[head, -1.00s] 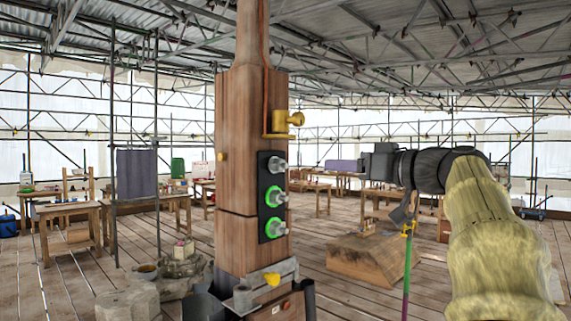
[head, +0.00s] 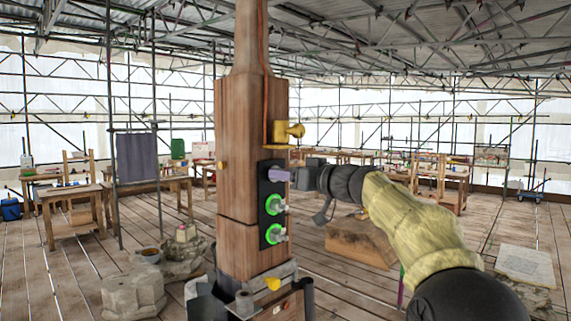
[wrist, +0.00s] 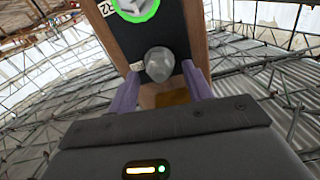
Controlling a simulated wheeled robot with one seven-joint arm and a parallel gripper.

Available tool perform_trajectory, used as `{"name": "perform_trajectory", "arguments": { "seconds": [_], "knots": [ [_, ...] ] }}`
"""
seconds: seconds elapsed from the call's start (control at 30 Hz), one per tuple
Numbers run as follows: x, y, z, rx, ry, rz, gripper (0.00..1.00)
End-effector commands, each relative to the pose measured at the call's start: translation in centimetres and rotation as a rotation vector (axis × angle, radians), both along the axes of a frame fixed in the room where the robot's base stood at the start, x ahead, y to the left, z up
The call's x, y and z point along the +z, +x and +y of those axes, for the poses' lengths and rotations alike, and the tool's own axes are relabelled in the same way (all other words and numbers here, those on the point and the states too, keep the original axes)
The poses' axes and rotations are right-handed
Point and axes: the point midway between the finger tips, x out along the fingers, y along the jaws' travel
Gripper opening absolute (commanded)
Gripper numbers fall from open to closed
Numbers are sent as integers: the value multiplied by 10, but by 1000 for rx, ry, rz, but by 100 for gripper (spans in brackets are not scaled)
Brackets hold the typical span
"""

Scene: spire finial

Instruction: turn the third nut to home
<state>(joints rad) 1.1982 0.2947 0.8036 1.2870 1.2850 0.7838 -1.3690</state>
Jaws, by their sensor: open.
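A black plate (head: 262,198) on the wooden post (head: 235,150) carries three nuts in a column. The middle nut (head: 273,204) and bottom nut (head: 274,234) have lit green rings. The top nut (wrist: 159,64) is a grey knob with no green ring showing; in the head view my gripper (head: 277,174) mostly covers it. In the wrist view my purple fingers stand open on either side of this nut, with gaps visible. I cannot tell how deep it sits between them. A green-ringed nut (wrist: 135,8) shows at the wrist view's top edge.
A brass fitting (head: 288,132) sticks out of the post just above the plate. A metal collar (head: 262,280) surrounds the post's foot. A wooden block (head: 358,244) lies on the floor behind my arm, and stone pieces (head: 134,292) stand at the left.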

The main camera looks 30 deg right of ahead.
Motion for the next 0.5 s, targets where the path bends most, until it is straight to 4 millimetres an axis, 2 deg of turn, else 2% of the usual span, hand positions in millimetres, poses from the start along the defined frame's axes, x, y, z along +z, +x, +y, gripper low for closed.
{"name": "perform_trajectory", "arguments": {
  "seconds": [0.13,0.4,0.5],
  "knots": [
    [1,9,4,1,1,0,50],
    [-1,10,4,0,0,0,50],
    [-1,10,4,0,0,0,31]
  ]
}}
